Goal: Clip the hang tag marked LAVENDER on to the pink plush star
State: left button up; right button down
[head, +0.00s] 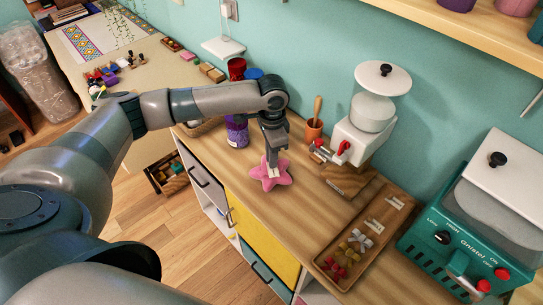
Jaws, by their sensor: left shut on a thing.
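The pink plush star (259,174) lies on the wooden counter, near the middle of the view. My left gripper (273,164) points down right over the star, its fingertips at the star's middle. It is shut on a small pale piece, which looks like a hang tag (272,173); no lettering can be read. The gripper partly hides the star, and I cannot tell whether the tag is clipped to it. My right gripper is out of view.
A white grinder-like machine (362,132) and an orange pot with a pestle (313,131) stand behind the star. A purple jar (237,133) is behind to the left. A green appliance (436,238) is at the right. Bare counter lies between star and tray.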

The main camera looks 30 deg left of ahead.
pick_arm(q)
jog(key=shift+f, duration=0.5)
dwell(1.1)
jog(key=o, duration=0.8)
notch_tip(320, 180, up, 17)
jog(key=b, duration=0.3)
jog(key=shift+r, duration=0.2)
dwell(0.6)
